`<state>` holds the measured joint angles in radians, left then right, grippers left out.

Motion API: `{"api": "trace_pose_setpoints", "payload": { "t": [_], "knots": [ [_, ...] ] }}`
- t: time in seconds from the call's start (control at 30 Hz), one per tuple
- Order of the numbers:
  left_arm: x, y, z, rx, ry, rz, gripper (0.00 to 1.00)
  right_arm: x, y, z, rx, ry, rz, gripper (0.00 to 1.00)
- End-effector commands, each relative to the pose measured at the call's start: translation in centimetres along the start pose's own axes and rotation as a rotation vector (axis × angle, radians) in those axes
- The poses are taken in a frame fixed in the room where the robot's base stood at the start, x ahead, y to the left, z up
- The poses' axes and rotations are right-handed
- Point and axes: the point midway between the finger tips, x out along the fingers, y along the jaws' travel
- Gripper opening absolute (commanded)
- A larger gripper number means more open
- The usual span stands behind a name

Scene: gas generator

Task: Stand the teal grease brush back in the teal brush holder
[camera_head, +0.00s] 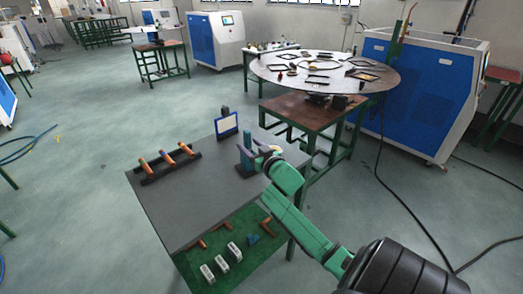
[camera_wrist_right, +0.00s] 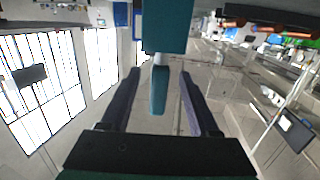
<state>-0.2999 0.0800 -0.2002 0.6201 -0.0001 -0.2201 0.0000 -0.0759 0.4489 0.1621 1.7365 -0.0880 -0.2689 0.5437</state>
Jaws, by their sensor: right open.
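The teal brush holder (camera_head: 246,158) stands upright on a dark base near the table's right edge, and its block fills the top of the right wrist view (camera_wrist_right: 166,25). The tapered teal grease brush handle (camera_wrist_right: 158,90) projects from the holder block; the brush end is hidden, so the brush appears to stand in the holder. My right gripper (camera_head: 257,153) is at the holder, reaching in from the right. In the wrist view its open fingers (camera_wrist_right: 160,82) lie on both sides of the handle, with a gap each side. My left gripper is not in view.
On the grey table (camera_head: 195,205) are a rack of orange-ended tubes (camera_head: 167,162) and a blue-framed panel (camera_head: 227,126). A round turntable (camera_head: 330,72) stands behind. The table's middle is clear.

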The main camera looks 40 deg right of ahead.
Motion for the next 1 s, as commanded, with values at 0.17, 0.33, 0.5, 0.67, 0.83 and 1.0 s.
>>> {"api": "trace_pose_setpoints", "payload": {
  "t": [0.17, 0.33, 0.5, 0.67, 0.83, 1.0],
  "knots": [
    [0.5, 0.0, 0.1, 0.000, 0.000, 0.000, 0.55, -4.7, 0.0, 0.2, -0.002, -0.003, -0.001, 0.62],
    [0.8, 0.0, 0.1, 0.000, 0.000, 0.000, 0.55, -8.6, 0.0, 0.2, 0.000, -0.002, 0.000, 0.62],
    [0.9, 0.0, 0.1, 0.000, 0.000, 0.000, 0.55, -10.0, 0.0, 0.0, 0.000, 0.000, 0.000, 0.62],
    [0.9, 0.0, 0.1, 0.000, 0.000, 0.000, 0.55, -10.0, 0.0, -0.1, 0.000, 0.001, 0.000, 0.62],
    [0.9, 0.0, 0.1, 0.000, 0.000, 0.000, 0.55, -10.0, 0.0, -0.1, 0.000, 0.001, 0.000, 0.62],
    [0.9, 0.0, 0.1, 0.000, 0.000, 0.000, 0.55, -9.9, 0.0, -0.1, -0.001, 0.001, 0.000, 0.62]
  ]
}}
